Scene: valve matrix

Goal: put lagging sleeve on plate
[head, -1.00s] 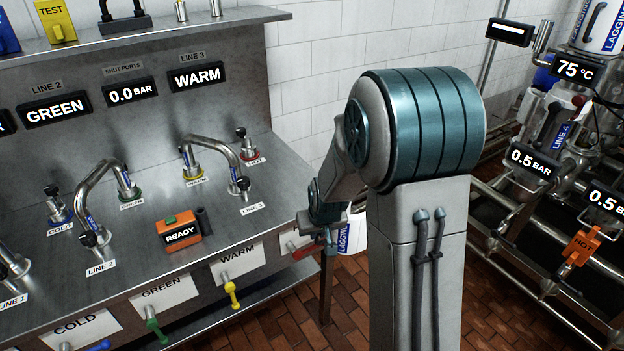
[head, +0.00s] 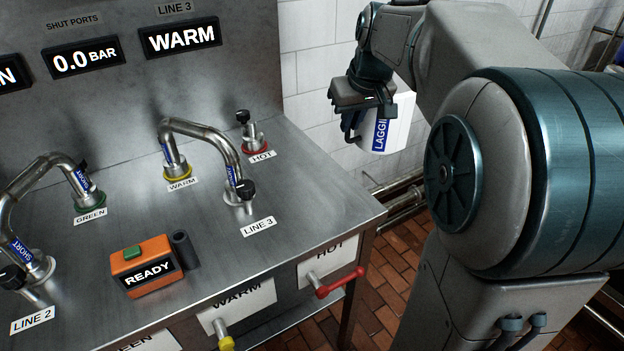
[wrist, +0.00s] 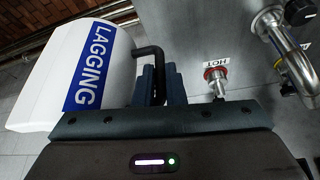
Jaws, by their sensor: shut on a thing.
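The lagging sleeve (head: 397,122) is a white cylinder with a blue band lettered LAGGING and a dark handle. It hangs upright in my gripper (head: 372,108), in the air just beyond the right end of the steel bench. In the wrist view the sleeve (wrist: 60,75) lies left of my gripper (wrist: 157,88), whose fingers are shut on its dark bent handle. The HOT port (wrist: 217,80) with its red ring shows to the right of the fingers. I cannot make out a plate in the current views.
The steel bench (head: 300,215) carries bent pipes at LINE 3 (head: 205,130) and LINE 2 (head: 45,185). An orange READY box (head: 145,268) stands near its front. A red HOT lever (head: 340,283) juts from the bench front. Brick floor is open on the right.

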